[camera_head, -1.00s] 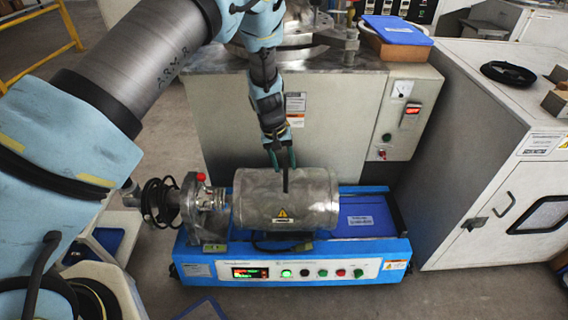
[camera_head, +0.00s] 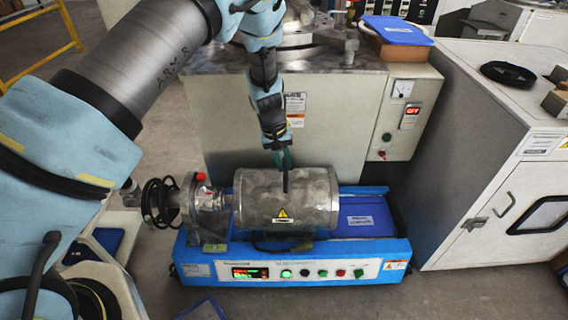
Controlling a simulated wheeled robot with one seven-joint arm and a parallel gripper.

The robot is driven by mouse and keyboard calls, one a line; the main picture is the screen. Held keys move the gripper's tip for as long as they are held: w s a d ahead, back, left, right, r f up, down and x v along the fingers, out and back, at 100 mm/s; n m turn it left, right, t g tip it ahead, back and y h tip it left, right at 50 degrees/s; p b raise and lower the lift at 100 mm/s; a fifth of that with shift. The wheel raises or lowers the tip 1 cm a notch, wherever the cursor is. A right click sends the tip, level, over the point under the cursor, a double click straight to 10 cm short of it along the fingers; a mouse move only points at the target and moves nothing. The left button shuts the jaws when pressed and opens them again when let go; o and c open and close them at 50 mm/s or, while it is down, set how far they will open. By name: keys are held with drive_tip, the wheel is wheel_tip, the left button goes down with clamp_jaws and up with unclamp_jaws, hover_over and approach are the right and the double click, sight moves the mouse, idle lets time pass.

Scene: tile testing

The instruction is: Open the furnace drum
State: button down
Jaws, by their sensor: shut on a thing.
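The furnace drum (camera_head: 310,200) is a horizontal grey metal cylinder with a yellow warning label on its front. It lies on the blue machine base (camera_head: 215,264), and its cover looks closed. A thin dark upright handle (camera_head: 285,183) stands out at the upper middle of the drum. My gripper (camera_head: 283,164) points down from above, shut on the top of this handle. The handle's upper end is hidden between the fingers.
A metal flange with a red knob (camera_head: 201,177) and a black cable coil (camera_head: 158,202) are left of the drum. A grey cabinet (camera_head: 340,125) stands close behind. A white cabinet (camera_head: 500,150) stands at the right. A blue plate (camera_head: 362,218) lies right of the drum.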

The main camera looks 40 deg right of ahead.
idle(0.8)
drive_tip(key=s+d+b, duration=0.1)
drive_tip(key=s+d, duration=1.6)
drive_tip(key=d, duration=0.4)
drive_tip(key=shift+s+b, duration=0.15)
drive_tip(key=shift+b, duration=0.2)
drive_tip(key=c, duration=0.8)
unclamp_jaws()
drive_tip(key=shift+r, duration=0.1)
wheel_tip(320, 180, up, 10)
drive_tip(key=w+a, duration=0.1)
drive_tip(key=shift+w+a+r, duration=0.2)
drive_tip(key=shift+a+r, duration=0.05)
drive_tip(key=shift+a, duration=0.05)
drive_tip(key=shift+w, duration=0.1)
